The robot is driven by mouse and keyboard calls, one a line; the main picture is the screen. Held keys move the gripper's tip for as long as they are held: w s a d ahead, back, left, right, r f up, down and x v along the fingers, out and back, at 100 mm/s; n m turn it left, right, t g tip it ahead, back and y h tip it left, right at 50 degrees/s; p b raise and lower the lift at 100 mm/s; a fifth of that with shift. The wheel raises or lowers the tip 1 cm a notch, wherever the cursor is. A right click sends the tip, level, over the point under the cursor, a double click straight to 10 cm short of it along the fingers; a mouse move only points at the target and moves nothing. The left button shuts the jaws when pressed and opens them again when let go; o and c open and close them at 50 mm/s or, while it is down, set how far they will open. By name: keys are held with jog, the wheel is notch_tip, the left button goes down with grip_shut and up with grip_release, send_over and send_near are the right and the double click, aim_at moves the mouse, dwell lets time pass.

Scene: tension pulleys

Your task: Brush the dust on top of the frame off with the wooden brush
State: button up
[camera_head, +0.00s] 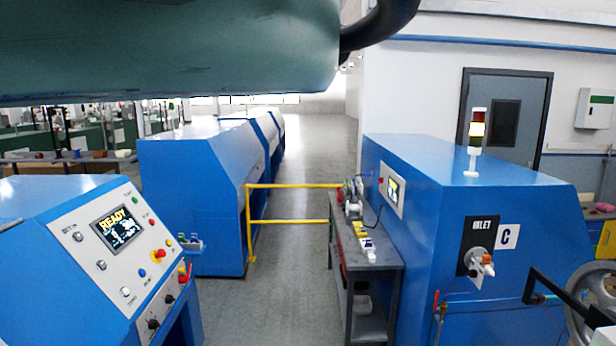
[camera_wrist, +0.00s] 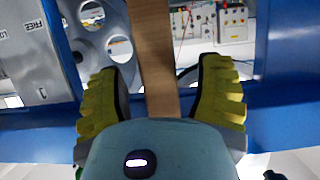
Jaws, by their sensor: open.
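In the wrist view my gripper (camera_wrist: 157,68) is open, its two yellow-green ribbed fingers wide apart. A flat brown wooden strip (camera_wrist: 152,55) runs from the top edge down between the fingers, with gaps on both sides. It may be the wooden brush, but no bristles show. Its lower end is hidden behind my gripper's palm. A blue frame (camera_wrist: 278,122) crosses behind the fingers. No dust can be made out. In the head view my gripper and the brush do not show.
Blue machines stand left (camera_head: 190,190) and right (camera_head: 460,210) of a grey aisle. A workbench (camera_head: 380,262) with small items and a yellow rail (camera_head: 285,186) narrow it. A handwheel (camera_head: 590,300) is at lower right. My arm covers the top of the head view.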

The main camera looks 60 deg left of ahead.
grip_shut()
dwell(0.6)
